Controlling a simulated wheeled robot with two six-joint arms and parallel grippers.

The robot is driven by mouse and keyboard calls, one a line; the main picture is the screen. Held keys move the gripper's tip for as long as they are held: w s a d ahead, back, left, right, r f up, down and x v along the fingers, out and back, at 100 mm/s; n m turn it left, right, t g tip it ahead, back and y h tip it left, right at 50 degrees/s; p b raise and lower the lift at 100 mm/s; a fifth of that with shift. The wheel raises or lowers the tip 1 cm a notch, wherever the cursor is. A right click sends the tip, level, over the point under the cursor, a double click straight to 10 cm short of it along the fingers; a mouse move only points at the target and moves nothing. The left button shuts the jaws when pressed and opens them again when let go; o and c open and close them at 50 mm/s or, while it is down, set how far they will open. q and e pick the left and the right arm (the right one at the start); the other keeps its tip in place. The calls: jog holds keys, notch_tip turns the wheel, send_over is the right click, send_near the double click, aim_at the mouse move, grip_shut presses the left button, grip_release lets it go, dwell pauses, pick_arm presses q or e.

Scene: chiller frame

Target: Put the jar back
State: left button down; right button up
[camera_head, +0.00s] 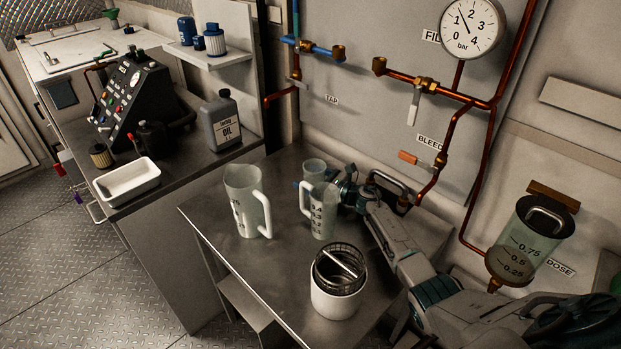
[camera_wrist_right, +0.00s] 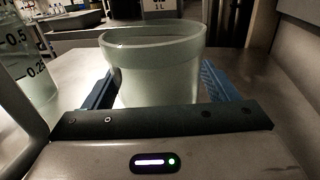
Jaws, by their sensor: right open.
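A small translucent jar (camera_head: 314,169) stands upright on the metal table near its back edge, partly hidden behind a measuring jug (camera_head: 321,212). My right gripper (camera_wrist_right: 160,90) is open, with one blue finger on either side of the jar, which fills most of the gap in the right wrist view (camera_wrist_right: 155,65). I cannot tell whether the fingers touch it. In the head view my right gripper (camera_head: 318,187) is partly hidden by the jug. My left gripper is not in view.
A taller jug (camera_head: 243,198) and a white pot with a mesh basket (camera_head: 338,297) share the table (camera_head: 284,262). A dosing vessel (camera_head: 531,240) and copper pipes (camera_head: 455,95) line the wall. A bench to the left holds an oil can (camera_head: 221,122) and a white tray (camera_head: 127,180).

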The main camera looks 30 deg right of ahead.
jog(key=v, duration=1.1)
jog(key=shift+b, duration=0.35)
jog(key=shift+s+d, duration=0.25)
jog(key=shift+s, duration=0.2)
jog(key=shift+w, duration=0.1)
